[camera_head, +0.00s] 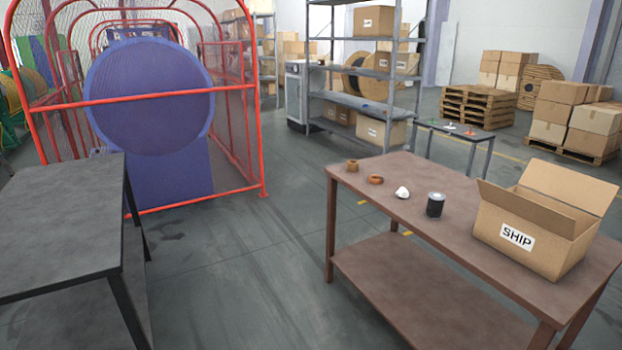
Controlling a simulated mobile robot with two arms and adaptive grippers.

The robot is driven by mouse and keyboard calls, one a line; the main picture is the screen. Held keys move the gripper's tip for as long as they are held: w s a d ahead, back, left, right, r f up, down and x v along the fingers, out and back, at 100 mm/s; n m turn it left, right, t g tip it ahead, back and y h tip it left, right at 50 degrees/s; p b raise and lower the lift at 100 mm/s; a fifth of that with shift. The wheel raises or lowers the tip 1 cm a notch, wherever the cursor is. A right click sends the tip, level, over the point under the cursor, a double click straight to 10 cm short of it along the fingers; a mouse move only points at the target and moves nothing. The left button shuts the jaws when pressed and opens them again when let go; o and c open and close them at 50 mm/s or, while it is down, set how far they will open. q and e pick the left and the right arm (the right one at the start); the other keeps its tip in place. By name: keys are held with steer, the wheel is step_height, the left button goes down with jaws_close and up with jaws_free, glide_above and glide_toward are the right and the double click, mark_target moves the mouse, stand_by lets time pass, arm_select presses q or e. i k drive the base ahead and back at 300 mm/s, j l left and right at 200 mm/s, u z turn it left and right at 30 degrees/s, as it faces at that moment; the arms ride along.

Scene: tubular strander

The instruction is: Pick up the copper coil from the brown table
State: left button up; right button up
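The brown table (420,245) stands at the right, with a lower shelf. Near its far left corner are two small coil-like things. One is a tan-brown spool-like piece (352,166). The other is a flatter orange-brown ring (375,180), which looks like the copper coil. Both rest on the tabletop, apart from each other. Neither of my grippers shows in the head view.
On the brown table also stand a small white item (402,193), a dark can (435,205) and an open SHIP box (545,220). A dark table (60,225) is at the left. A red-framed machine (150,100) stands behind. The floor between the tables is clear.

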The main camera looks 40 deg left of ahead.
mark_target(373, 179)
steer(key=u, duration=0.95)
